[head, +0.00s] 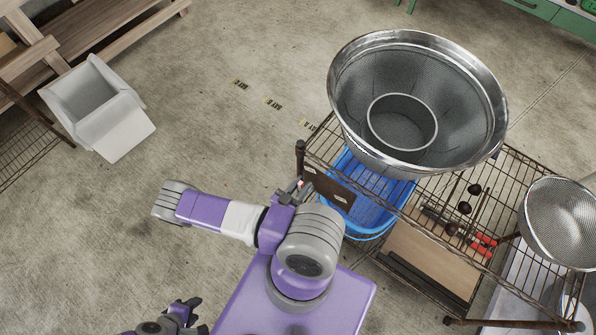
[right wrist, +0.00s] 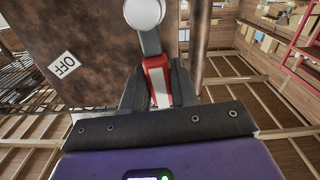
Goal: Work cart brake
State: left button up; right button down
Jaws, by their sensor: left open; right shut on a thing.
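The wire cart (head: 440,215) stands at the right in the head view. A brown plate (head: 345,198) with white labels is fixed at its near left corner. In the right wrist view the brown plate (right wrist: 95,45) bears an OFF label (right wrist: 62,64). A red and grey brake lever (right wrist: 156,72) with a rounded grey end stands in front of the plate. My right gripper (right wrist: 158,88) is shut on the lever; in the head view the gripper (head: 298,190) is small beside the plate. My left gripper (head: 190,308) is open and empty, low at the bottom left.
A large metal sieve (head: 345,62) sits on the cart above a blue basket (head: 368,235). Several dark round things and red-handled tools (head: 484,240) lie on the wire shelf. Another sieve (head: 560,220) is at the far right. A white bin (head: 112,130) stands left; floor between is clear.

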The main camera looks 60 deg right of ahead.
jog(key=c, duration=1)
grip_release()
jog(key=shift+o, duration=0.2)
jog(key=w+a+p, duration=0.1)
jog(key=a, duration=0.6)
jog(key=shift+w+a, duration=0.2)
jog(key=shift+a, duration=0.05)
